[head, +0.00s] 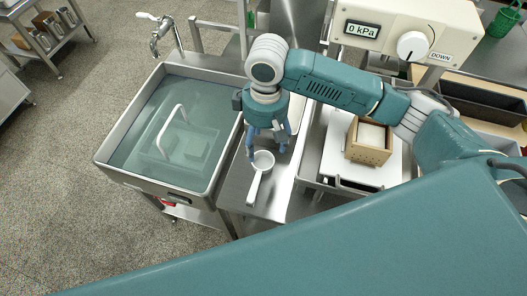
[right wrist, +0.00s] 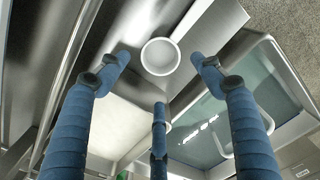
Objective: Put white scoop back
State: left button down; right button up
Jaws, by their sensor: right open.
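The white scoop (head: 254,188) lies on the steel counter strip right of the sink, its round cup toward the back and its handle toward the front. My right gripper (head: 268,149) points down just behind and above the cup, with its blue fingers spread and empty. In the right wrist view the cup (right wrist: 160,57) shows beyond the spread fingertips (right wrist: 159,74), near the gap between the two upper ones. The handle is hard to make out there. I cannot tell whether any finger touches the cup. My left gripper is not in view.
A water-filled sink (head: 118,137) with a submerged handled object stands left of the strip. A white tray (head: 297,112) is partly hidden behind my gripper.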

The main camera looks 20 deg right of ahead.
jog(key=shift+r, duration=2.25)
jog(key=shift+f, duration=0.1)
